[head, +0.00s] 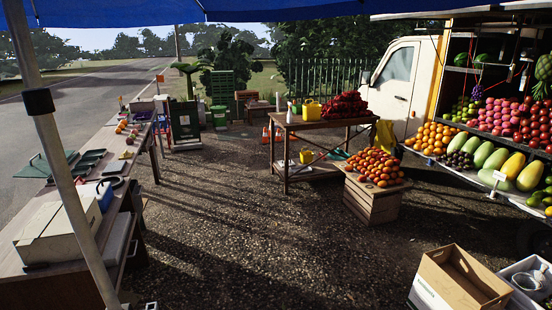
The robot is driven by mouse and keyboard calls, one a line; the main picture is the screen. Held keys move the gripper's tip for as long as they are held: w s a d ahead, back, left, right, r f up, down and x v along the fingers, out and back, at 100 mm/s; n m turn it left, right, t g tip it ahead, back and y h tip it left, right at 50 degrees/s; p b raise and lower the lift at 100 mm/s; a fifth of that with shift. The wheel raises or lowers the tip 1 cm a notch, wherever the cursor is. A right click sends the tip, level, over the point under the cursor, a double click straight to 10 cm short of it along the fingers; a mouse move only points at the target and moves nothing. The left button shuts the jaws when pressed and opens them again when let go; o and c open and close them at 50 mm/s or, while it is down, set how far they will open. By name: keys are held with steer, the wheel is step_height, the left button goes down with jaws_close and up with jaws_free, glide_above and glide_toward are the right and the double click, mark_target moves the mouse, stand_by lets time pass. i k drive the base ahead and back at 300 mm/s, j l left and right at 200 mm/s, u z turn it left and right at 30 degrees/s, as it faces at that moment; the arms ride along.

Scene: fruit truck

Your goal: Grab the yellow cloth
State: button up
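A yellow cloth (386,138) hangs at the right end of the wooden table (325,123), near the front of the white truck. Its lower part is partly hidden behind the oranges piled on a wooden crate. My gripper is not in view.
The crate (371,205) of oranges stands in front of the table's right end. The truck (398,82) with fruit shelves is at right. An open cardboard box (433,292) sits at bottom right. A long table (60,262) and a pole (62,160) are at left. The gravel between is clear.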

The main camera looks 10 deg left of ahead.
mark_target(125, 155)
steer(key=i+u, duration=0.1)
steer(key=i, duration=0.4)
steer(key=i+l+u, duration=0.1)
steer(key=i, duration=0.45)
steer(key=i+l, duration=0.2)
steer(key=i, duration=0.3)
steer(key=i+l+u, duration=0.15)
steer(key=i, duration=0.35)
steer(key=i+l+u, duration=0.1)
steer(key=i+u, duration=0.35)
steer(key=i, duration=3.75)
steer(key=i+l+u, duration=0.1)
steer(key=i+u, duration=0.25)
steer(key=i, duration=1.75)
steer(key=i+u, duration=0.15)
steer(key=i, duration=0.4)
steer(key=i+l+u, duration=0.15)
steer(key=i, duration=0.35)
steer(key=i+l+u, duration=0.1)
steer(key=i, duration=0.45)
steer(key=i+l+u, duration=0.15)
steer(key=i, duration=0.35)
steer(key=i+l+u, duration=0.15)
steer(key=i+u, duration=0.2)
steer(key=i+l+u, duration=0.75)
steer(key=i, duration=0.1)
